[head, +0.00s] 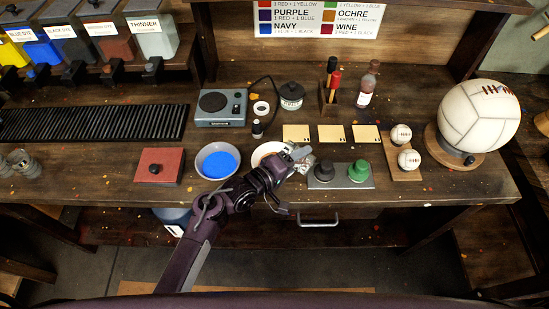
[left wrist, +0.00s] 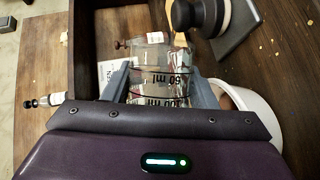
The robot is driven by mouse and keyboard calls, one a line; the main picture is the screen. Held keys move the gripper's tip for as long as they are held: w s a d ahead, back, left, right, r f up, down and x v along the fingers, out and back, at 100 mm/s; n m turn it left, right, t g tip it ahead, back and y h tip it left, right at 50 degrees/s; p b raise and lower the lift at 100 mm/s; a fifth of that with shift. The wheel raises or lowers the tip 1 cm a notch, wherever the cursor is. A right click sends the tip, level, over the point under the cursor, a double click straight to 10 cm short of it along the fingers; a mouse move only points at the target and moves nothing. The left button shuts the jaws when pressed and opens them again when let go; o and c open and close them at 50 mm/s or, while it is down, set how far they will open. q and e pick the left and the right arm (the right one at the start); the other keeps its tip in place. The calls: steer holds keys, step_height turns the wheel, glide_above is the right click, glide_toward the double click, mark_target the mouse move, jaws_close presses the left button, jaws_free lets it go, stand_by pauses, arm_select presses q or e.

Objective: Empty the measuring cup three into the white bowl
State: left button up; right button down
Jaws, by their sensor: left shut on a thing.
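My left gripper (head: 296,158) is shut on a clear measuring cup (head: 306,166), just right of a white bowl (head: 259,151). In the left wrist view the cup (left wrist: 158,88) sits between the two fingers, with black ml markings on its wall. How full it is and its exact tilt are hard to tell. The white bowl is partly hidden behind my left gripper; part of its rim shows in the left wrist view (left wrist: 262,108). Another bowl (head: 203,174), holding blue liquid, stands to its left. My right gripper is not in view.
A tray with a black and a green knob (head: 358,170) lies right of the cup. A red box (head: 160,165) is at left, and a grey scale (head: 221,107) stands behind the bowls. Several cream cards and a large ball (head: 478,116) are to the right.

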arm_select(q)
steer(key=shift+w+a+r, duration=0.15)
steer(key=shift+a, duration=0.05)
stand_by(0.3)
steer(key=shift+w+a+r+n+h+p, duration=0.2)
steer(key=shift+r+n+h+p, duration=0.35)
steer(key=shift+n+p, duration=0.4)
stand_by(1.6)
